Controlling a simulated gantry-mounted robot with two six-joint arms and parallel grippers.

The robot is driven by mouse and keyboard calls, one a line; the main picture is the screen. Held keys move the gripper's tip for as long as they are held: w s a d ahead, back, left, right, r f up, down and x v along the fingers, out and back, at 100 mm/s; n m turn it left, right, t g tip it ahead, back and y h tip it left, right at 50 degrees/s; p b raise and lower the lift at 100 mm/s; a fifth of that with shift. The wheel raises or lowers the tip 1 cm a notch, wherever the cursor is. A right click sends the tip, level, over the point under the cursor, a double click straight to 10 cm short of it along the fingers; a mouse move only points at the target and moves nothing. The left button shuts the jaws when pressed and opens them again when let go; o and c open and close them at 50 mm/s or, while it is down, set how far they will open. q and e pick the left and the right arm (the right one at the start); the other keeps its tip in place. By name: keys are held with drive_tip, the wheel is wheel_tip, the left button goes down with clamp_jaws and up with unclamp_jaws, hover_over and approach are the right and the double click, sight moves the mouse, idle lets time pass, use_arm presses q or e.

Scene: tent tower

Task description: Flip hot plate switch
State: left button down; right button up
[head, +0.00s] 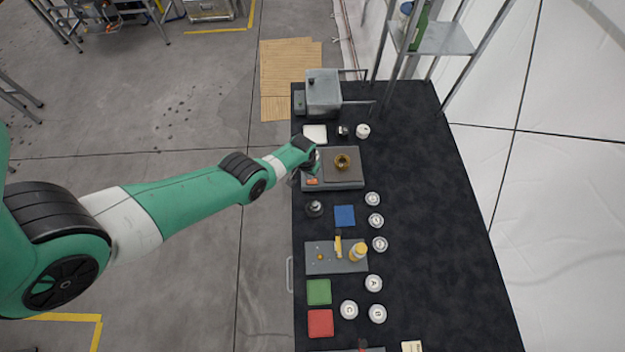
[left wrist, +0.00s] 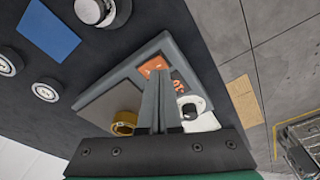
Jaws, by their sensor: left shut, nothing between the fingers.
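The hot plate (head: 333,182) is a grey box with a dark flat top, on the black table in the head view. A brass ring-shaped piece (head: 342,162) stands on its top and also shows in the left wrist view (left wrist: 124,122). An orange switch (head: 312,181) is on the left end of its front; it shows in the left wrist view (left wrist: 155,66) just beyond my fingertips. My left gripper (head: 304,176) is shut and empty, over the hot plate's left edge; its fingers (left wrist: 158,82) point toward the orange switch. Whether they touch it I cannot tell. My right gripper is not in view.
A metal box (head: 323,92) stands at the table's far end. A blue square (head: 344,215), a dark round knob-like item (head: 314,208) and several white round dishes (head: 373,199) lie nearer. A grey tray (head: 318,262) holds yellow items. The table's right side is clear.

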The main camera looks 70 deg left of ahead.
use_arm(q)
drive_tip(key=shift+f+b, duration=0.85)
drive_tip(key=shift+r, duration=0.1)
wheel_tip(320, 180, up, 7)
drive_tip(key=p, duration=0.7)
drive_tip(key=shift+d, duration=0.1)
idle(0.5)
